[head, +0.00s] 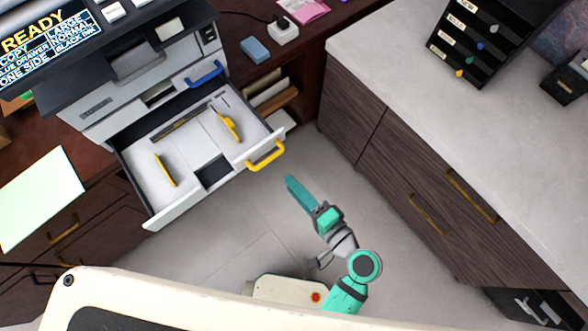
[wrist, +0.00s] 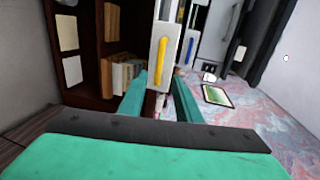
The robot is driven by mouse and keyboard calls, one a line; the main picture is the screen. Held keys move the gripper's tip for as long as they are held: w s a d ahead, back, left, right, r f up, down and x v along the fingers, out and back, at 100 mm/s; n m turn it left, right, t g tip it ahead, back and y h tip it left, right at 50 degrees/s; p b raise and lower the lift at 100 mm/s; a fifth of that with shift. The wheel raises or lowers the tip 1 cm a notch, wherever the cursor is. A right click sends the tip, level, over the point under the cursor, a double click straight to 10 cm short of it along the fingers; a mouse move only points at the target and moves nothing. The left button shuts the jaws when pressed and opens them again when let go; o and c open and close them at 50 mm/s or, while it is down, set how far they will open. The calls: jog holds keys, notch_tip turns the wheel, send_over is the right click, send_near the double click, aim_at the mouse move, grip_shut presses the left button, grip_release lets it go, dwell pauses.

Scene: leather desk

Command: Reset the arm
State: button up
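My arm is teal and grey and reaches up from the bottom of the head view, over the open floor. My gripper (head: 289,180) points up and left, in front of the pulled-out drawer and a little below its yellow handle (head: 265,155). In the wrist view the two teal fingers of my gripper (wrist: 160,98) stand apart with nothing held between them. The drawer front with the yellow handle (wrist: 162,50) shows just beyond the fingers.
A grey-topped cabinet (head: 440,140) stands on the right and a dark desk with a pale green sheet (head: 40,198) on the left.

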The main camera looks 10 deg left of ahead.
dwell(0.3)
jog(key=s+d+f+t+h, duration=0.1)
jog(key=s+d+f+h, duration=0.45)
jog(key=f+h, duration=0.4)
jog(key=s+a+r+n+t+h, duration=0.1)
jog(key=s+r+n+t+h, duration=0.1)
jog(key=s+r+n+t, duration=0.2)
jog(key=s+r+n, duration=0.3)
jog(key=r+n, duration=0.1)
jog(key=r, duration=0.3)
jog(key=shift+a, duration=0.4)
